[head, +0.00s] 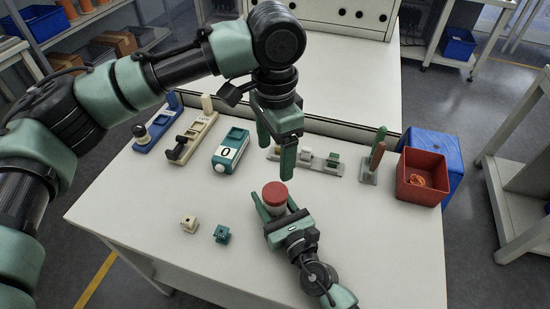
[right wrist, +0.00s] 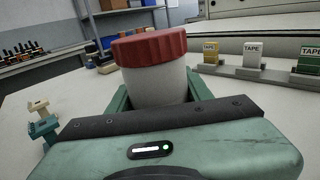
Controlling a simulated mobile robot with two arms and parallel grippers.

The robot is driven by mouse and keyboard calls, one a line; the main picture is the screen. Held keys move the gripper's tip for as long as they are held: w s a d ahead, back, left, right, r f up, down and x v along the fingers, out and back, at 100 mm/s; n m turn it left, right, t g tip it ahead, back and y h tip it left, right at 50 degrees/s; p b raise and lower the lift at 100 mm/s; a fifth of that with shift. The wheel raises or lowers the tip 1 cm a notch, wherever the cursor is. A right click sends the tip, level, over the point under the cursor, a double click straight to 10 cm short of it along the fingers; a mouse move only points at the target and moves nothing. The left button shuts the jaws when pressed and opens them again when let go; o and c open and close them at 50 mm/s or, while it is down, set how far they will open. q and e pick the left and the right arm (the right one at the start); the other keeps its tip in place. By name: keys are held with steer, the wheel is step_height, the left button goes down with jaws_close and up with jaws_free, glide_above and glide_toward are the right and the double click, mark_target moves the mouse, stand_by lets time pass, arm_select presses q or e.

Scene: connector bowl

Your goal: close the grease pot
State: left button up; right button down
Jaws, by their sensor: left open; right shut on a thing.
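The grease pot (right wrist: 158,86) is a pale, round pot standing upright between the fingers of my right gripper (head: 278,208), near the middle of the table. Its red ribbed lid (head: 275,190) sits on top; it also shows in the right wrist view (right wrist: 150,46), where it looks roughly level. I cannot tell whether the lid is screwed tight. My right gripper is shut on the pot's body, one finger on each side. My left gripper (head: 276,148) is open and empty, pointing down just above and behind the lid, apart from it.
Small beige (head: 189,224) and teal (head: 222,233) connectors lie left of the pot. The front right is clear.

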mark_target(280, 215)
steer(key=c, duration=0.6)
jaws_free()
steer(key=shift+o, duration=0.2)
steer(key=b+v, duration=0.1)
steer(key=v, duration=0.5)
steer(key=shift+s+d+f, duration=0.1)
steer(key=shift+s+d, duration=0.05)
steer(key=shift+s, duration=0.15)
steer(key=shift+s+d, duration=0.3)
steer(key=shift+s, duration=0.25)
